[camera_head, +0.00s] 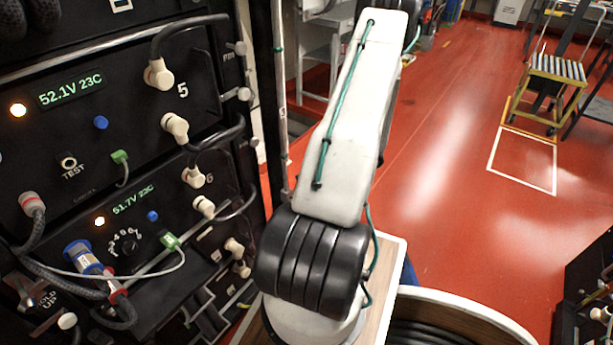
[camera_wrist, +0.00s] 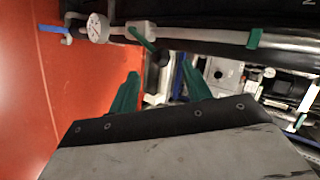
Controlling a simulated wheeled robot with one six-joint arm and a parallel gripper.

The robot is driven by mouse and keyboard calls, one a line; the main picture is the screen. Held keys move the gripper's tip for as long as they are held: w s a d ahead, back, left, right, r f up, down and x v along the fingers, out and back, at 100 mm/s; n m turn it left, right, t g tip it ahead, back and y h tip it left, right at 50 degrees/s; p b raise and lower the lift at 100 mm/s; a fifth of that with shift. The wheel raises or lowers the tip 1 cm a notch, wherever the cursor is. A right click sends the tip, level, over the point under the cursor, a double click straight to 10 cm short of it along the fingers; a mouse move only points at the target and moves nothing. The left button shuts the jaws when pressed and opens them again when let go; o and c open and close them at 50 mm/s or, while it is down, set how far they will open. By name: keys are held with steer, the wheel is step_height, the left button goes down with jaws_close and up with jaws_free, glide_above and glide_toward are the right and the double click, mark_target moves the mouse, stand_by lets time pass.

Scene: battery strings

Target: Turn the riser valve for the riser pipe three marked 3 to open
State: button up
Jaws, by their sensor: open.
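A grey pipe (camera_wrist: 200,35) crosses the top of the wrist view, with a round white gauge (camera_wrist: 97,28) near its left end. A green lever (camera_wrist: 141,40) sits on a pale valve body (camera_wrist: 142,29), slanting to the pipe. The pipe's number is not readable there. My gripper (camera_wrist: 160,85) has two green fingers standing apart, with nothing between them; they point toward the pipe below the lever and look clear of it. In the head view a thin upright pipe (camera_head: 283,130) bears a small mark like a 3. My gripper is hidden there.
Black battery racks (camera_head: 130,60) with connectors and cables fill the left. Red floor (camera_head: 440,130) is open to the right. In the wrist view a blue handle (camera_wrist: 53,29) is left of the gauge.

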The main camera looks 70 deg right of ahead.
steer(key=shift+s+r, duration=0.25)
steer(key=shift+s, duration=0.1)
